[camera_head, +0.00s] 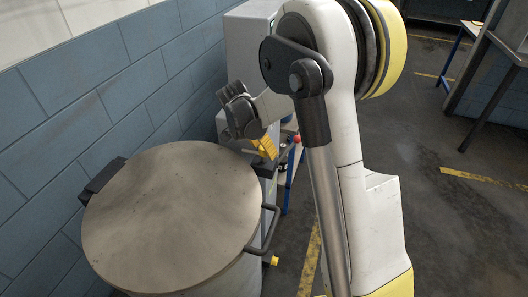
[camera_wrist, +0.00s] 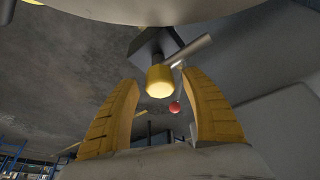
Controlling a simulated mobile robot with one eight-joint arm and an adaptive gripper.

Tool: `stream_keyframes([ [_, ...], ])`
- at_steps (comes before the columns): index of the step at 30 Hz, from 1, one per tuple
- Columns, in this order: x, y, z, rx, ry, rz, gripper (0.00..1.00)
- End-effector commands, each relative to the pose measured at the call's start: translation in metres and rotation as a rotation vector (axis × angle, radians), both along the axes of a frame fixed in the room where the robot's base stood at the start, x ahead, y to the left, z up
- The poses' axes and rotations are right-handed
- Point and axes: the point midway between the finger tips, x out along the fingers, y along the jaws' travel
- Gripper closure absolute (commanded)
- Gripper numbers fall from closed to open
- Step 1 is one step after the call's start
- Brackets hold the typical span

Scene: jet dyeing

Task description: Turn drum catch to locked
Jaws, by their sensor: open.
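A large round drum has a flat metal lid (camera_head: 170,215) at the lower left of the head view. A dark bent handle (camera_head: 272,225) stands out from its right side, with a small yellow knob (camera_head: 270,260) below. My gripper (camera_head: 264,147) is by the drum's far right edge, its yellow fingers partly seen. In the wrist view, my gripper (camera_wrist: 160,110) is open and empty. Beyond the gap between its fingers are a yellow knob (camera_wrist: 160,82), a metal bar (camera_wrist: 190,50) and a dark bracket (camera_wrist: 152,43). I cannot tell the catch's position.
A blue brick wall (camera_head: 130,100) runs along the drum's left. A grey cabinet (camera_head: 245,50) stands behind my gripper. A red ball (camera_head: 297,138) is near it and also shows in the wrist view (camera_wrist: 174,107). Open floor (camera_head: 450,230) lies to the right, with a table (camera_head: 495,45) at the back.

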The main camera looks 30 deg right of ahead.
Motion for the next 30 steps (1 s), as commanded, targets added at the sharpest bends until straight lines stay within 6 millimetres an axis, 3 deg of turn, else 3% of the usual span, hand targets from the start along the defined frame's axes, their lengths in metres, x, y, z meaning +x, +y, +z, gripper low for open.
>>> stream_keyframes([
  [9, 0.0001, -0.0012, -0.0023, 0.000, 0.000, 0.000, 0.45],
  [15, 0.0001, -0.0012, -0.0023, 0.000, 0.000, 0.001, 1.00],
  [30, -0.0006, -0.0015, -0.0023, 0.000, 0.001, 0.066, 1.00],
])
